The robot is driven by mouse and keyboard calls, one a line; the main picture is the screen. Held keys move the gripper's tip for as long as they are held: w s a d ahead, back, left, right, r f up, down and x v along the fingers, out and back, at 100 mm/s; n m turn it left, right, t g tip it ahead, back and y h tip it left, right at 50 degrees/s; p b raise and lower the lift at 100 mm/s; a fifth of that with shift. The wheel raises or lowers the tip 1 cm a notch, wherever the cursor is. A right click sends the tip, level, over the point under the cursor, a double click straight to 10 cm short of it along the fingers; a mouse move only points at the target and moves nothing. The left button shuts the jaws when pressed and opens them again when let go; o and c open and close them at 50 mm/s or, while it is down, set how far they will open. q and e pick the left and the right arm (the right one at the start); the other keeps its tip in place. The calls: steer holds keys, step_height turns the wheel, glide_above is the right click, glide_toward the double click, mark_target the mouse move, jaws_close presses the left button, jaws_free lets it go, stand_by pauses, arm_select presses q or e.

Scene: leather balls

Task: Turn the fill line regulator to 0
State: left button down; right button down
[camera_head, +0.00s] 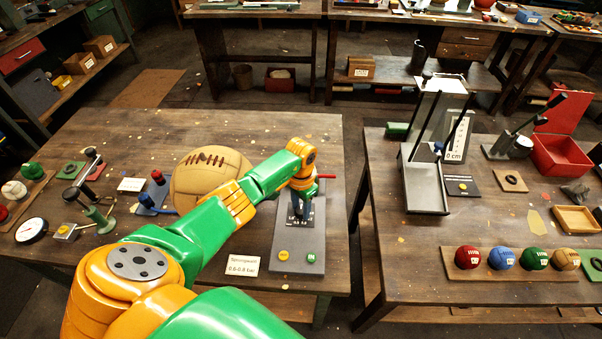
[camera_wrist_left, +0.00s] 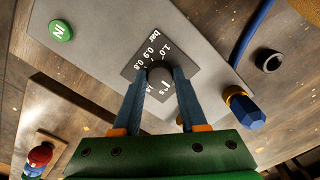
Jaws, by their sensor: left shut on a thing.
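The regulator knob (camera_wrist_left: 160,73) is a dark round knob on a black dial plate (camera_wrist_left: 138,68) with white numbers and the word "bar". Numbers near 0.8, 0.9 and 1.0 show in the left wrist view. My left gripper (camera_wrist_left: 160,80) is shut on the knob, one blue-grey finger on each side. The knob's pointer is hidden, so its setting cannot be read. In the head view my left gripper (camera_head: 301,205) reaches down over the dial on the grey panel (camera_head: 298,268) and hides the knob. My right gripper is not in view.
On the panel are a green IN button (camera_head: 312,256) and a yellow button (camera_head: 283,254). A large leather ball (camera_head: 203,170) stands close behind my left arm. A paper sign (camera_head: 241,268) lies beside the panel. The right table (camera_head: 400,240) holds other tools and small balls.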

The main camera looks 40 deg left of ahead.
mark_target(301, 210)
arm_select(q)
steer(key=shift+c, duration=2.2)
jaws_free()
steer(key=shift+r, duration=0.35)
step_height(301, 210, up, 6)
steer(key=shift+r, duration=0.25)
